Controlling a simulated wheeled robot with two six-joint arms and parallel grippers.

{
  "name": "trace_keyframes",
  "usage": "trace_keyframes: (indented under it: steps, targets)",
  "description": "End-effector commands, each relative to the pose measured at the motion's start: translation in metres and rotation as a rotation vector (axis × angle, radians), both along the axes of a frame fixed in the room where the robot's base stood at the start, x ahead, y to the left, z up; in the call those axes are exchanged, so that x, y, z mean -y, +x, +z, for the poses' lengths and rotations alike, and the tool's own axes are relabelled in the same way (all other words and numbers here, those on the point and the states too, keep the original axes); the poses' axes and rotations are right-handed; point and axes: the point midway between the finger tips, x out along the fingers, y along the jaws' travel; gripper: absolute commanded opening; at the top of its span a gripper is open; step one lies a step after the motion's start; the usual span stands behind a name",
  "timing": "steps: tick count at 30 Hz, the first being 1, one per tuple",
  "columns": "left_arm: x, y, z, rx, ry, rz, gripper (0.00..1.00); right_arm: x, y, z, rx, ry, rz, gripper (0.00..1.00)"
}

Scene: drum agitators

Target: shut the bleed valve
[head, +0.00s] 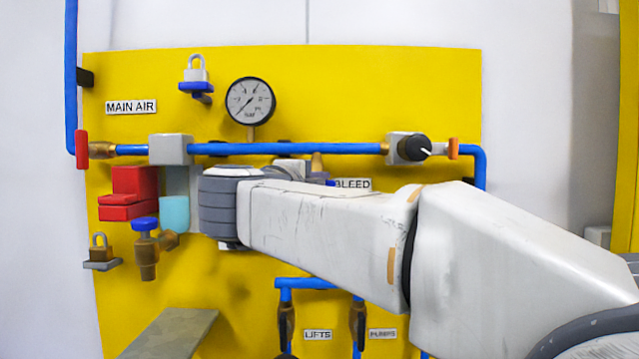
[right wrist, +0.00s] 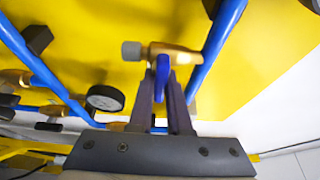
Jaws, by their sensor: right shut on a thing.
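The bleed valve shows in the right wrist view as a brass body (right wrist: 178,55) with a grey end and a blue handle (right wrist: 161,72). In that view the handle stands across the brass body. My right gripper (right wrist: 161,82) is shut on the blue handle, one dark finger on each side. In the head view my right arm covers most of the valve. A brass piece (head: 317,161) and a bit of blue (head: 331,183) show beside the BLEED label (head: 353,184). The fingers are mostly hidden there. My left gripper is out of view.
The yellow panel (head: 400,85) carries a blue air pipe (head: 330,148), a gauge (head: 250,101) and a black knob (head: 413,148). A hanging blue-handled tap (head: 147,248), padlocks and red blocks (head: 134,188) are at the left. A grey shelf (head: 168,332) juts out below.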

Motion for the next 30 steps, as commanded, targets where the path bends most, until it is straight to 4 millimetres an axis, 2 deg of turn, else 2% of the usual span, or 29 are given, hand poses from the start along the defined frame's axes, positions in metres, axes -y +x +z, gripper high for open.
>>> trace_keyframes:
  steps: [14, 15, 16, 17, 26, 30]
  targets:
    - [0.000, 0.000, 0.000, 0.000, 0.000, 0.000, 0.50, 0.000, 0.000, -0.002, -0.003, 0.015, -0.002, 0.00]
    - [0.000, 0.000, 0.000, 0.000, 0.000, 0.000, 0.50, 0.000, 0.000, -0.002, -0.004, 0.015, -0.001, 0.32]
    - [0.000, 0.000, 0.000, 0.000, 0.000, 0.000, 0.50, 0.000, 0.000, -0.002, -0.003, 0.014, -0.001, 0.43]
    - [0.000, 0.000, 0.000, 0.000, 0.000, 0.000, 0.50, 0.000, 0.000, -0.002, -0.003, 0.014, -0.001, 0.46]
    - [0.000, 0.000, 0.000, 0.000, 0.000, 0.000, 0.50, 0.000, -0.001, -0.001, -0.001, 0.012, 0.000, 0.46]
    - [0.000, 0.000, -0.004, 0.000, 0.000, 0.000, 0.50, -0.006, -0.011, -0.001, 0.000, 0.013, 0.003, 0.46]
